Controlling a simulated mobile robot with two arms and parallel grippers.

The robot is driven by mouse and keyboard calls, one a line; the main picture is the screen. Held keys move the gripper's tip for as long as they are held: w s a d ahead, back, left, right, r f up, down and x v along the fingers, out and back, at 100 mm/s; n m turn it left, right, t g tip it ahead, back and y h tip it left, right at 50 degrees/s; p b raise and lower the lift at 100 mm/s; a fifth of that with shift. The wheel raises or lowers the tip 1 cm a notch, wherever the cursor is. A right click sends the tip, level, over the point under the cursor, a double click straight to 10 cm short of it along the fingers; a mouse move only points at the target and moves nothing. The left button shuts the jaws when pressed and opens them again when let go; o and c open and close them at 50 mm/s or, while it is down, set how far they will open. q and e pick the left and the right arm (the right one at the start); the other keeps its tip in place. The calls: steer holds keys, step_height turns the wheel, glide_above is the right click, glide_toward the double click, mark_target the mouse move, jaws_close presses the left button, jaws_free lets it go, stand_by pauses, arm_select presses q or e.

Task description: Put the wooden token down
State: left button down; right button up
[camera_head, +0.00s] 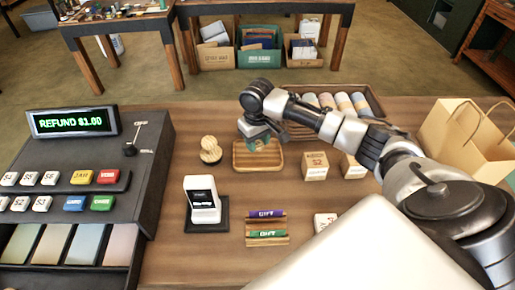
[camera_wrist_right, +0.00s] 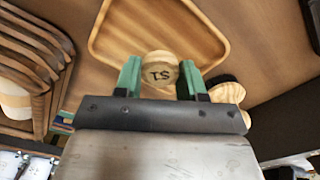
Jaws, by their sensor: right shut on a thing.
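The wooden token (camera_wrist_right: 160,73), a pale round piece with upside-down "$1"-like marking, sits between the green fingertips of my right gripper (camera_wrist_right: 160,77) in the wrist view. The gripper is shut on it. In the head view my right gripper (camera_head: 263,143) is over the back part of the shallow wooden tray (camera_head: 258,166), and the token is hidden there. The tray also shows in the wrist view (camera_wrist_right: 160,30), with a bare inside. The token overlaps the tray's rim in that view; whether it touches the tray I cannot tell. My left gripper is not in view.
Stacked wooden tokens (camera_head: 210,151) stand left of the tray. Small boxes (camera_head: 315,167) stand right of the tray. A cash register (camera_head: 80,185) fills the left; a paper bag (camera_head: 450,125) stands right.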

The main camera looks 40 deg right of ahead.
mark_target(258, 156)
steer(key=shift+f+p, duration=0.4)
steer(key=shift+f, duration=1.55)
steer(key=shift+f, duration=0.15)
steer(key=o, duration=0.9)
step_height(258, 156, up, 12)
steer(key=shift+r+b, duration=0.2)
steer(key=shift+b, duration=0.45)
